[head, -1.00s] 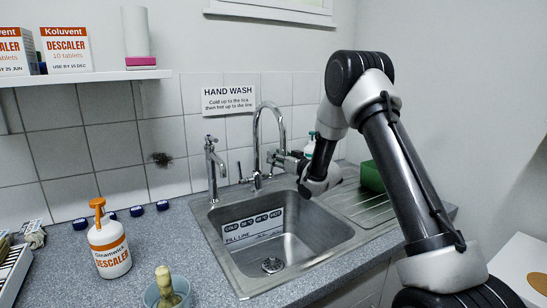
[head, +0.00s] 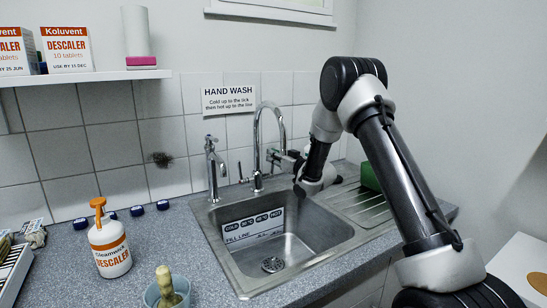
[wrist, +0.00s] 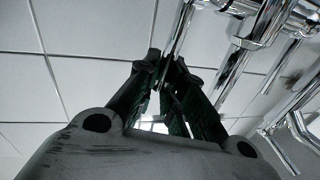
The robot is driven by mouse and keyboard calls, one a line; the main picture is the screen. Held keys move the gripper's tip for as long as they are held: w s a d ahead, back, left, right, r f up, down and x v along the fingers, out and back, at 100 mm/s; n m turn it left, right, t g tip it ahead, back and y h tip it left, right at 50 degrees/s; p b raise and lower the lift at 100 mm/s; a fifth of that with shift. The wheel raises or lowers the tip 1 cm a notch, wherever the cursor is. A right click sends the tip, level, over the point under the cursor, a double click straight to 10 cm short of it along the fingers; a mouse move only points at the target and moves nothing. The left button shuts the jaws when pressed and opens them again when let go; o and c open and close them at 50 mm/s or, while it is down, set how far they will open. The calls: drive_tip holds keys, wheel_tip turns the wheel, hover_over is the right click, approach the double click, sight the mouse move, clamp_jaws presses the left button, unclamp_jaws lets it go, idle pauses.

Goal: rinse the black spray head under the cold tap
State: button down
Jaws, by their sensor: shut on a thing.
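My gripper (head: 274,157) is beside the curved-spout tap (head: 258,150), below its spout end. In the wrist view my gripper (wrist: 166,68) has its fingers nearly together at the tips on something small and dark. It looks like the black spray head, mostly hidden by the fingers; its outline is not clear. Chrome tap parts (wrist: 250,35) pass close by the fingertips on the right. The other tap, a pillar tap with a blue mark on top (head: 213,165), stands at the sink's back left, apart from my gripper. No water stream shows.
The steel sink (head: 225,272) has a printed strip (head: 252,224) on its back wall and looks empty. A descaler bottle (head: 110,247) with an orange spray head and a bowl with a brush (head: 166,285) stand left. A green block (head: 370,176) is behind my arm.

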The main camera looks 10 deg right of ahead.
drive_tip(key=shift+s+d+f+n+t+y, duration=0.1)
drive_tip(key=shift+s+d+n+t+y, duration=0.05)
drive_tip(key=shift+s+t+y, duration=0.35)
drive_tip(key=shift+s+d+f+n+t+y, duration=0.15)
drive_tip(key=shift+s+t+y, duration=0.25)
drive_tip(key=shift+t, duration=0.3)
drive_tip(key=shift+r, duration=0.1)
drive_tip(key=c, duration=1.5)
unclamp_jaws()
drive_tip(key=s+d, duration=0.7)
drive_tip(key=s, duration=0.6)
drive_tip(key=shift+d+f, duration=0.2)
drive_tip(key=shift+f, duration=0.2)
